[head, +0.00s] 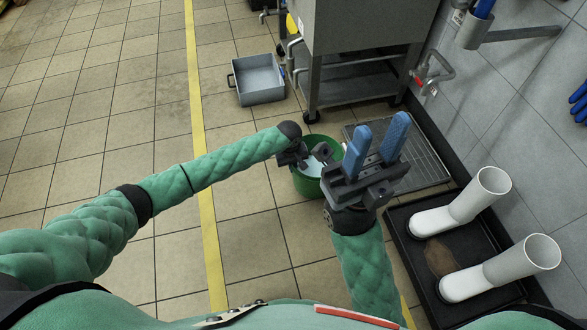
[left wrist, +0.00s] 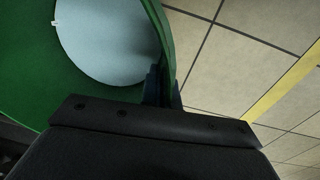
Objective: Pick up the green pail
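The green pail (head: 309,186) stands on the tiled floor near the middle of the head view, with a pale bluish surface inside it. It also fills the upper left of the left wrist view (left wrist: 35,75). My left gripper (head: 308,160) is at the pail's left rim. In the left wrist view its blue fingers (left wrist: 164,88) sit close together on either side of the pail wall, shut on it. My right gripper (head: 376,148) is open and empty, its two blue fingers apart, and it hides the pail's right side in the head view.
A grey steel cart (head: 355,70) stands behind the pail, with a floor grate (head: 425,160) to the right. A black tray (head: 425,275) holds white boots (head: 465,205). A grey metal tub (head: 258,80) sits at the back. The floor left of the yellow line (head: 198,100) is clear.

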